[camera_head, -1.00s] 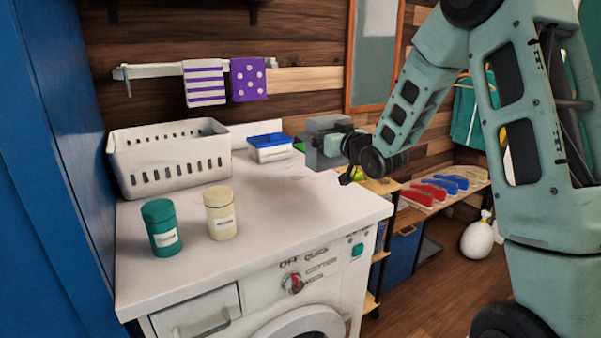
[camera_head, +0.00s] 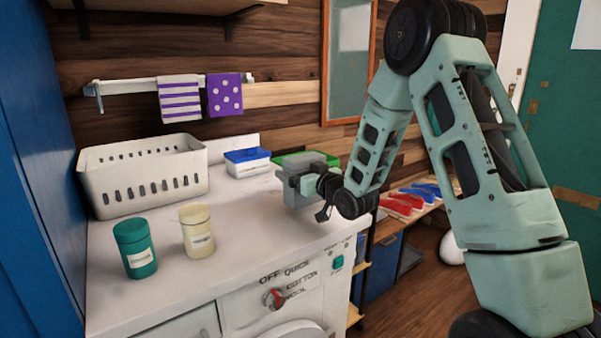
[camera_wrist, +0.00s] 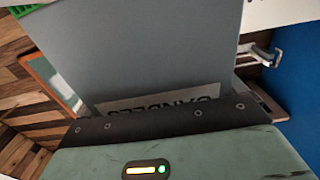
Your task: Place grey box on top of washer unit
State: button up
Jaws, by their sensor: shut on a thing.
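The grey box (camera_head: 296,188) is at the right part of the washer unit's white top (camera_head: 235,225) in the head view. My gripper (camera_head: 312,186) is shut on it from the right side. The box is low over the top or touching it; I cannot tell which. In the wrist view the grey box (camera_wrist: 150,50) fills the middle, with a partly hidden printed label at its lower edge. The washer's front shows a red dial (camera_head: 274,298) and a teal button.
On the washer top stand a white basket (camera_head: 145,180), a teal jar (camera_head: 135,250), a cream jar (camera_head: 197,232) and a blue-lidded container (camera_head: 247,163). A green item (camera_head: 300,158) is behind the box. The top's front middle is clear.

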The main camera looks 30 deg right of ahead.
jog(key=shift+f+b, duration=0.35)
jog(key=shift+f, duration=0.05)
jog(key=o, duration=0.8)
jog(key=shift+c, duration=0.2)
jog(key=shift+r, duration=0.1)
